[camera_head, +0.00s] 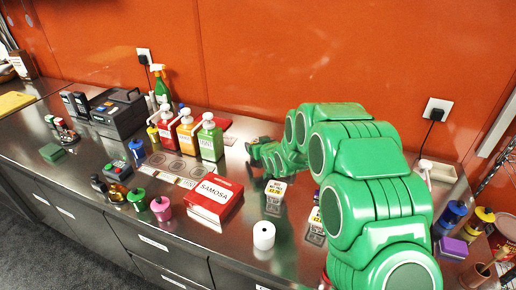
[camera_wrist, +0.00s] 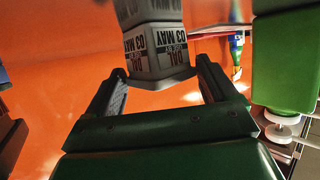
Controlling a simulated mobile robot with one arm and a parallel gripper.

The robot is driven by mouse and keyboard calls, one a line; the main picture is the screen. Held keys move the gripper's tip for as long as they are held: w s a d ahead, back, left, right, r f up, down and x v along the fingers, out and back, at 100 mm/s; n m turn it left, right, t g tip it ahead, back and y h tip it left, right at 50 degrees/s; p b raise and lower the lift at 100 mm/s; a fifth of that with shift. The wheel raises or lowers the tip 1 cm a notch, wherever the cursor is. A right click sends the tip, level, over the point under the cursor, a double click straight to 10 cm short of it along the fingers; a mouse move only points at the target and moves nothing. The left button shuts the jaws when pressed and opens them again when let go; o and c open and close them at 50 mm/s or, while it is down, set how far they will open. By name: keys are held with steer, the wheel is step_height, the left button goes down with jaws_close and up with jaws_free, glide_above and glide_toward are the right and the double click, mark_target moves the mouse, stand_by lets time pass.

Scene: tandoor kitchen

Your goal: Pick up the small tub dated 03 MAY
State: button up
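A small pale tub with a dark-on-white label reading 03 MAY (camera_wrist: 158,48) is in the wrist view, upside down in the picture. It sits at the tips of my gripper (camera_wrist: 162,72), roughly between the two spread fingers. A gap shows at the right finger; I cannot tell whether the left one touches. In the head view my gripper (camera_head: 256,154) is low over the counter at the end of the green arm. A small labelled tub (camera_head: 275,188) stands just in front of it, and another (camera_head: 316,222) stands nearer; their dates are too small to read there.
A red SAMOSA box (camera_head: 213,200) and a white roll (camera_head: 263,236) lie near on the steel counter (camera_head: 180,228). Sauce bottles (camera_head: 210,140) stand left of my gripper. My arm hides much of the right side. The orange wall is behind.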

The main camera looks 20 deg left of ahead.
steer(key=c, duration=0.3)
steer(key=shift+r, duration=0.1)
